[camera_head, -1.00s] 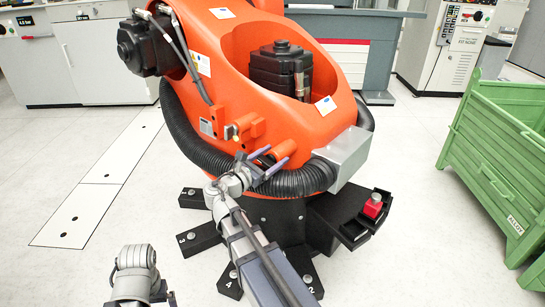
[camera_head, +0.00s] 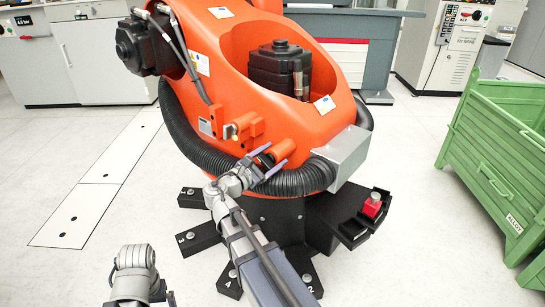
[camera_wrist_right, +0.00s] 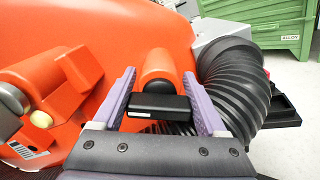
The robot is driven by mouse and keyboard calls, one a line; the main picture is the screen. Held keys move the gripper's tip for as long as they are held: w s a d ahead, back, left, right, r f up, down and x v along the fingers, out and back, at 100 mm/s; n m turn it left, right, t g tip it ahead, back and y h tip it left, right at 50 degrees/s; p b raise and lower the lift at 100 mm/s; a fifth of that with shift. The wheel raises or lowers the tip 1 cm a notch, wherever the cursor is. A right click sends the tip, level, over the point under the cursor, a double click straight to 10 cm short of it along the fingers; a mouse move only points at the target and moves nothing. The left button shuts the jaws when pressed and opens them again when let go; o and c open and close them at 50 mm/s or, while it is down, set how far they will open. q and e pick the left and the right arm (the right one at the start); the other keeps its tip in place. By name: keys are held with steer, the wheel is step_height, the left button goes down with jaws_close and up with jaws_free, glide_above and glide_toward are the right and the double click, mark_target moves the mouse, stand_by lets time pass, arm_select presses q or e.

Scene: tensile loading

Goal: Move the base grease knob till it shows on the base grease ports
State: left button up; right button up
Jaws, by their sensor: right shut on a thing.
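The base grease knob (camera_wrist_right: 158,106) is a black bar with a small white mark, in front of a rounded orange stub on the orange machine. It lies across the middle of the right wrist view. My right gripper (camera_wrist_right: 158,92) has its two lilac fingers on either end of the bar and is shut on it. In the head view the right gripper (camera_head: 264,165) is at the orange machine's lower front, and its fingers partly hide the knob. My left wrist is at the bottom left; its jaws cannot be made out. I cannot tell any port marking on the knob.
An orange bracket with a dark round end and yellow tip (camera_wrist_right: 41,119) is left of my right gripper. A thick black ribbed hose (camera_wrist_right: 235,85) runs close on its right. A green crate (camera_head: 495,165) stands at the right. The floor at left is clear.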

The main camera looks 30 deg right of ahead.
steer(key=o, duration=1.3)
